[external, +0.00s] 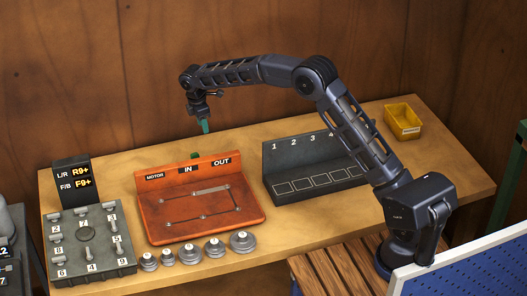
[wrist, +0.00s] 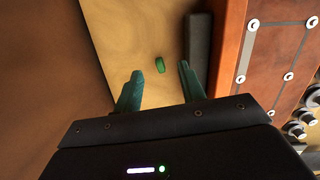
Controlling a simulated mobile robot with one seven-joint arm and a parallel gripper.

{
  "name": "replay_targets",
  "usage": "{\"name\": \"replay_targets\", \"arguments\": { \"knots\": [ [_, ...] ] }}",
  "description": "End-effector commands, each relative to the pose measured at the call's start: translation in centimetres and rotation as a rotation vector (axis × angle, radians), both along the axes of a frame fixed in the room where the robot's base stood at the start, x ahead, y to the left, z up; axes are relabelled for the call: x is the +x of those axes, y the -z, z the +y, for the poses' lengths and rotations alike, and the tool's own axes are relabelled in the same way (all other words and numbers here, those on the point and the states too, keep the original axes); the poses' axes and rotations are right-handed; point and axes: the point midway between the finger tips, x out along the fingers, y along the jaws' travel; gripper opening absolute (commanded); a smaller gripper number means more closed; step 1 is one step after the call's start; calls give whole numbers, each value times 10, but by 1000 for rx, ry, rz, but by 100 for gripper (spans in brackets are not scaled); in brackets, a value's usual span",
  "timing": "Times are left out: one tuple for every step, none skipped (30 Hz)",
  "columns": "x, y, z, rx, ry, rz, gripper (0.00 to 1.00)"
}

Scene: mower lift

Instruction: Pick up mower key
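A small green piece, which may be the mower key (wrist: 160,65), lies on the wooden table behind the orange motor panel. In the external view a bit of green (external: 195,155) shows just above the panel's back edge, the rest hidden behind it. My gripper (external: 205,126) hangs above the table behind the panel, pointing down. In the wrist view my gripper (wrist: 159,84) has its two teal fingers spread apart with nothing between them. The green piece lies beyond the fingertips, roughly in line with the gap, and is not touched.
The orange motor panel (external: 165,222) stands close by, with several round weights (external: 190,254) before it. A dark numbered rack (external: 290,190) is to its right, a grey peg box (external: 100,270) to its left. A yellow bin (external: 402,122) sits at the back right. A wooden wall rises behind the table.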

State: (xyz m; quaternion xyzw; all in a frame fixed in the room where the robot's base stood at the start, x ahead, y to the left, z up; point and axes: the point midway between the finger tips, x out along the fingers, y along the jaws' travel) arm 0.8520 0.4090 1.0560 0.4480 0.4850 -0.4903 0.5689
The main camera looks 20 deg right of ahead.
Motion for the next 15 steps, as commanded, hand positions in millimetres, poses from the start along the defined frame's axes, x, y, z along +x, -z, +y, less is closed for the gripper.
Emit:
{"name": "replay_targets", "arguments": {
  "knots": [
    [1, 15, 13, -8, -29, 9, 40],
    [1, 20, 19, -11, -43, 12, 40],
    [2, 29, 26, -16, -62, 17, 40],
    [2, 33, 31, -18, -73, 20, 40],
    [2, 38, 35, -21, -84, 23, 40],
    [2, 43, 39, -23, -95, 25, 40],
    [2, 45, 42, -25, -101, 27, 40],
    [2, 47, 44, -25, -107, 27, 40],
    [2, 50, 46, -26, -113, 29, 40],
    [2, 51, 47, -28, -115, 30, 40],
    [2, 53, 47, -28, -117, 30, 40],
    [2, 56, 47, -29, -118, 31, 40],
    [2, 58, 47, -29, -118, 31, 40],
    [2, 60, 46, -29, -118, 31, 40],
    [2, 64, 46, -29, -117, 31, 40]
  ]
}}
